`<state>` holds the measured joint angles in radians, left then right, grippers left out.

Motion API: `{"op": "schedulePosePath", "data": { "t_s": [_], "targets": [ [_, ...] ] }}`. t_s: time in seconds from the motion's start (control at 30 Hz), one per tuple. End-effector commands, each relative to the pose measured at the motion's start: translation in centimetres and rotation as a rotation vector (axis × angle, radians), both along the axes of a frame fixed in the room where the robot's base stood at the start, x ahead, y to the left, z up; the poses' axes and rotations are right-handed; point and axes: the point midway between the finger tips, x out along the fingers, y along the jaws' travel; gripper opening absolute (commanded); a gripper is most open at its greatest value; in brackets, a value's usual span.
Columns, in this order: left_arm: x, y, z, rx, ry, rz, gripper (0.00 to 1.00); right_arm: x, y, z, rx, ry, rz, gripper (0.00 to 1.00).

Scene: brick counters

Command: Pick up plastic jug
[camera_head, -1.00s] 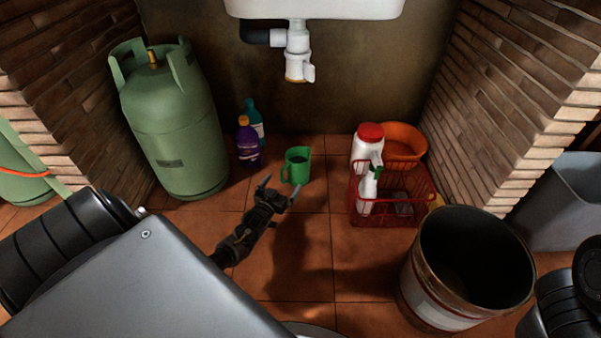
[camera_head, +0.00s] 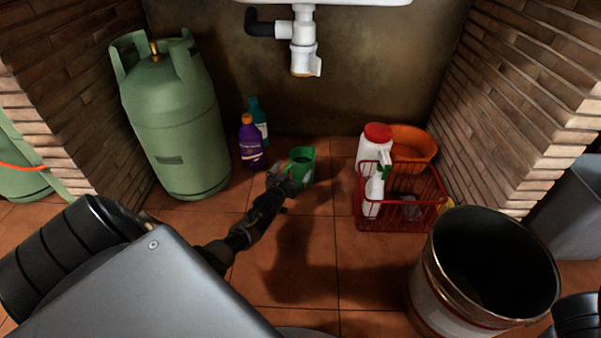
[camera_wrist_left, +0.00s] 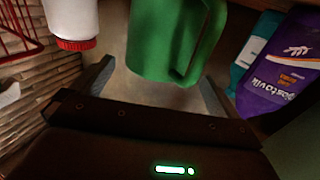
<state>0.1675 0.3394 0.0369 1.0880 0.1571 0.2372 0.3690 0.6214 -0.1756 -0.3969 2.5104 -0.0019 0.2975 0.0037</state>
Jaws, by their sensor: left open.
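The green plastic jug (camera_head: 303,160) stands on the tiled floor below the sink, near the back wall. It also shows in the left wrist view (camera_wrist_left: 165,40), with its handle towards the right. My left gripper (camera_head: 288,180) is at the near side of the jug and hides its lower part in the head view. In the left wrist view the two fingers (camera_wrist_left: 152,85) are spread apart, with the jug's lower end between or just beyond their tips. I cannot tell whether they touch it. My right gripper is not in view.
Purple (camera_head: 250,143) and teal (camera_head: 259,117) bottles stand left of the jug, beside a green gas cylinder (camera_head: 176,120). A red basket (camera_head: 400,218) with bottles and an orange bowl (camera_head: 412,146) are to the right. A large open bucket (camera_head: 432,300) stands front right. The drain pipe (camera_head: 304,45) hangs above.

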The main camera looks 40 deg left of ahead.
Motion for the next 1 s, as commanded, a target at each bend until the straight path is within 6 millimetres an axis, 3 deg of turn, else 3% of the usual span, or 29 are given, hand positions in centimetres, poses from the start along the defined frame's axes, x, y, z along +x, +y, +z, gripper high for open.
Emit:
{"op": "schedulePosePath", "data": {
  "t_s": [0.1,0.3,0.67,1.0],
  "targets": [
    [1.6,0.3,-0.5,0.002,-0.005,0.0,1.0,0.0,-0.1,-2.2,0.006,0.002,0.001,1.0],
    [4.0,0.8,-0.3,0.001,-0.002,0.0,1.0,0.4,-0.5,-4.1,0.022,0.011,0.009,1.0],
    [4.7,1.0,0.1,0.0,0.0,0.0,1.0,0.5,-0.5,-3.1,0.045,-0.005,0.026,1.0],
    [4.7,1.0,0.1,0.0,0.0,0.0,0.56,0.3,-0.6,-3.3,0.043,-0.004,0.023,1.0]
  ]
}}
